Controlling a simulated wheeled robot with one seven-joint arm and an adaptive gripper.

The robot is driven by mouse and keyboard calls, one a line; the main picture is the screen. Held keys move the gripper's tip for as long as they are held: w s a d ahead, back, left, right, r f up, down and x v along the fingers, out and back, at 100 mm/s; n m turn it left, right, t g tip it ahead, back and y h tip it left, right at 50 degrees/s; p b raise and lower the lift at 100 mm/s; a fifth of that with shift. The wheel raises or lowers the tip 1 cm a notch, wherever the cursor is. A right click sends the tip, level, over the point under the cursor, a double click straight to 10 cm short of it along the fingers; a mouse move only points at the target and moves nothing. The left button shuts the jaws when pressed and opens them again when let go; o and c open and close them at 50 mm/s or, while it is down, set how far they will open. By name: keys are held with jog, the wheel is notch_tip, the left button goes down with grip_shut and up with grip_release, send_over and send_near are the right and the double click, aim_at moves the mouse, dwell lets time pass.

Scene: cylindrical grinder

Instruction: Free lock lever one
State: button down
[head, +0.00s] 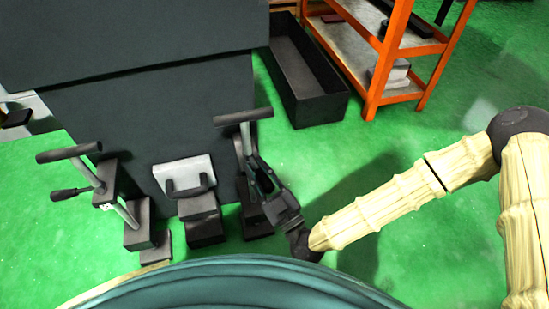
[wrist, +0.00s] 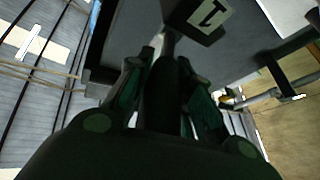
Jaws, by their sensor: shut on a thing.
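Lock lever one shows in the wrist view as a dark grip (wrist: 170,88) with a short pale stem above it. The stem meets a dark block with a white label marked 1 (wrist: 209,14). My gripper (wrist: 163,68) is shut on the lever's grip, with a finger on each side of it. In the head view my gripper (head: 254,162) is at the right-hand post, just below its T-handle (head: 243,117). My fingers hide the lever there.
A similar post with a T-handle (head: 70,153) and a black-knobbed lever (head: 70,194) stands at the left. A pale plate with a dark handle (head: 184,174) sits between the posts. A dark trough (head: 322,102) and orange shelf (head: 384,62) stand behind right.

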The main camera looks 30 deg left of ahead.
aim_at(270, 193)
jog(key=shift+s+a+t, duration=0.2)
jog(key=shift+t, duration=0.1)
jog(key=c, duration=1.2)
grip_release()
jog(key=shift+c, duration=0.2)
jog(key=shift+w+d, duration=0.1)
jog(key=v, duration=1.2)
jog(key=shift+r, duration=0.1)
